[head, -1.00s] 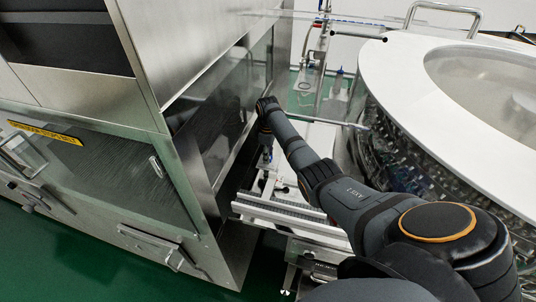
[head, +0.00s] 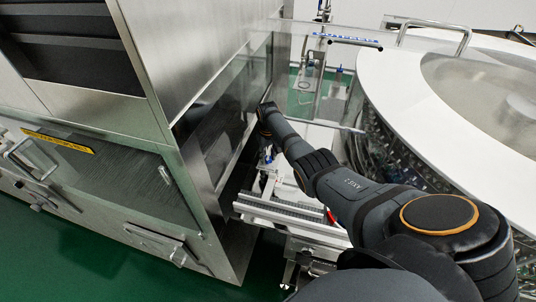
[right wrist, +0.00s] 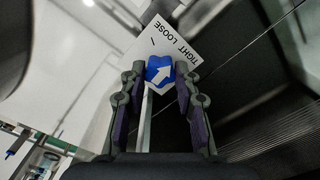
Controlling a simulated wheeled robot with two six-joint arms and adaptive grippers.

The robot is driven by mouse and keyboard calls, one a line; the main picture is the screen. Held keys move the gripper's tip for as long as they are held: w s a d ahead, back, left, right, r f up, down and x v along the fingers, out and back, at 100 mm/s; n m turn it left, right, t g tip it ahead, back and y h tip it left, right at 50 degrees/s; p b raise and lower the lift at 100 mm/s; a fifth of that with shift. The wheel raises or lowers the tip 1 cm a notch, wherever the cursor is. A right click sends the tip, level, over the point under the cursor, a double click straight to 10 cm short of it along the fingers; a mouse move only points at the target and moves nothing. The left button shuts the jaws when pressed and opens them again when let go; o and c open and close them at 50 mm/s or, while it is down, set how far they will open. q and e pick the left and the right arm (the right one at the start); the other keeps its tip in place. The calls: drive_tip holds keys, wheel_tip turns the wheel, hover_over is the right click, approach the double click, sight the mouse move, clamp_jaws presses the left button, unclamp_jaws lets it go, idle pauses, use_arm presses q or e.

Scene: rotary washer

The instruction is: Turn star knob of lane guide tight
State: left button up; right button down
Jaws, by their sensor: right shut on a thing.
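The star knob (right wrist: 158,66) is blue with a white arrow and shows in the right wrist view. My right gripper (right wrist: 161,77) is shut on the knob, one finger on each side. In the head view my right gripper (head: 266,152) is small and partly hidden at the end of my arm, and the knob cannot be made out. My left gripper is not in view.
A steel cabinet (head: 185,60) with a dark glass panel (head: 215,125) stands close left of my right gripper. A conveyor rail (head: 280,212) runs below it. The round washer table (head: 400,90) with a white rim is on the right. Green floor shows at lower left.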

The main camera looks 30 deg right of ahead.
drive_tip(key=m+p, duration=0.1)
drive_tip(key=m, duration=0.5)
drive_tip(key=shift+m, duration=0.3)
drive_tip(key=m+p, duration=0.1)
drive_tip(key=m, duration=0.5)
idle(0.4)
drive_tip(key=c, duration=1)
unclamp_jaws()
